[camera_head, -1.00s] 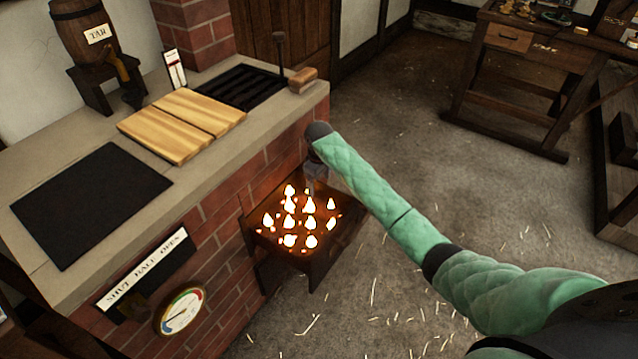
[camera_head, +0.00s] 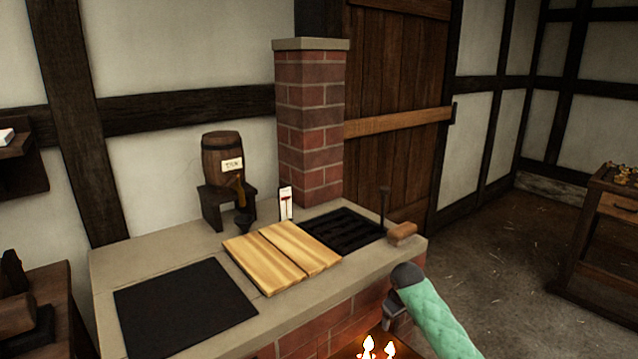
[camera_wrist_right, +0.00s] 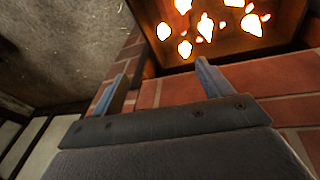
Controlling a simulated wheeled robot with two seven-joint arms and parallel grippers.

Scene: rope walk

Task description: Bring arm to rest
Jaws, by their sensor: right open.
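My right arm, in a green quilted sleeve (camera_head: 437,318), comes in from the lower right in the head view. Its gripper (camera_head: 395,312) is beside the front corner of the brick stove, above the glowing ember drawer (camera_head: 372,350). In the right wrist view the gripper (camera_wrist_right: 160,85) is open, with its two fingers apart and nothing between them. The ember drawer (camera_wrist_right: 290,50) shows just beyond the fingers, with bright flames in it. My left gripper is not in view.
The stove top (camera_head: 150,262) carries a black plate (camera_head: 185,305), wooden boards (camera_head: 282,257), a dark grate (camera_head: 343,229) and a wooden block (camera_head: 402,233). A tar barrel (camera_head: 221,157) stands behind. A workbench (camera_head: 615,205) is at the right. Floor between is clear.

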